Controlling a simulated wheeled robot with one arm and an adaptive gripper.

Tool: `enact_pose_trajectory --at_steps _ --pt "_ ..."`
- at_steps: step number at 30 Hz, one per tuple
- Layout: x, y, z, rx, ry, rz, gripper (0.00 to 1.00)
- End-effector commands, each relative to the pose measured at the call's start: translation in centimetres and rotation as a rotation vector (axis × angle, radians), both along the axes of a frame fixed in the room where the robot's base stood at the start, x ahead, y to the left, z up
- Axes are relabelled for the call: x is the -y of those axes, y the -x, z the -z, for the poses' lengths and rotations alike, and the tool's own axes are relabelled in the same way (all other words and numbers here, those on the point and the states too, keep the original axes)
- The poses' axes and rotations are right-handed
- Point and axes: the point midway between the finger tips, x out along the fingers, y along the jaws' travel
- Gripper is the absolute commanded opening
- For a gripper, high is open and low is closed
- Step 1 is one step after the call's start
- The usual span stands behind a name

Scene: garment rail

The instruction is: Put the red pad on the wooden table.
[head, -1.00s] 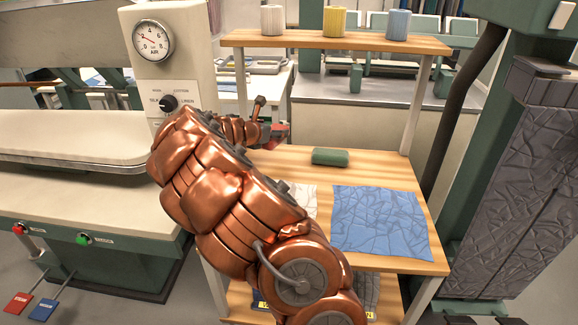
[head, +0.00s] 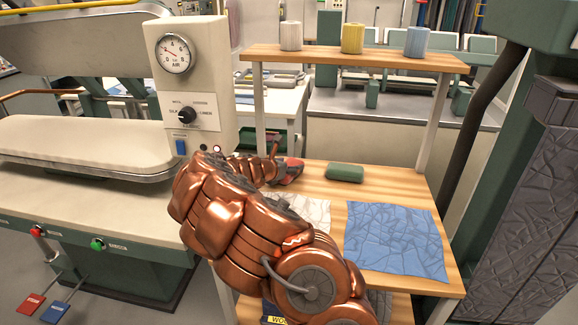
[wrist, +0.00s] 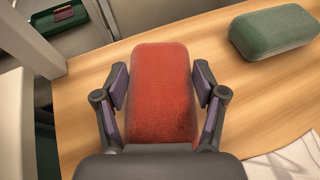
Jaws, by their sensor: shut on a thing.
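The red pad (wrist: 161,90) lies between the fingers of my gripper (wrist: 161,105) in the wrist view, with a finger pressed close on each side. It also shows as a small red patch in the head view (head: 293,168), partly hidden by my gripper. The wooden table (head: 392,186) is below it; the wrist view shows bare wood around the pad (wrist: 88,112). I cannot tell whether the pad touches the table or is just above it. My arm hides the table's left part in the head view.
A green pad (head: 345,172) lies right of the red one. A blue cloth (head: 395,238) and a white cloth (head: 314,212) cover the table's front. An upper shelf (head: 352,57) holds several thread cones. A press with a gauge (head: 173,54) stands to the left.

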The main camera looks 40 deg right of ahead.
Motion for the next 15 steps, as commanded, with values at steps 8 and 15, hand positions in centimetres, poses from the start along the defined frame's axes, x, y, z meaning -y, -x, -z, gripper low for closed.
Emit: enact_pose_trajectory --at_steps 8,15 --pt "0.0 0.0 0.19 -0.001 0.001 0.0 0.82" --pt "0.0 0.0 0.18 -0.001 0.0 0.0 0.95"
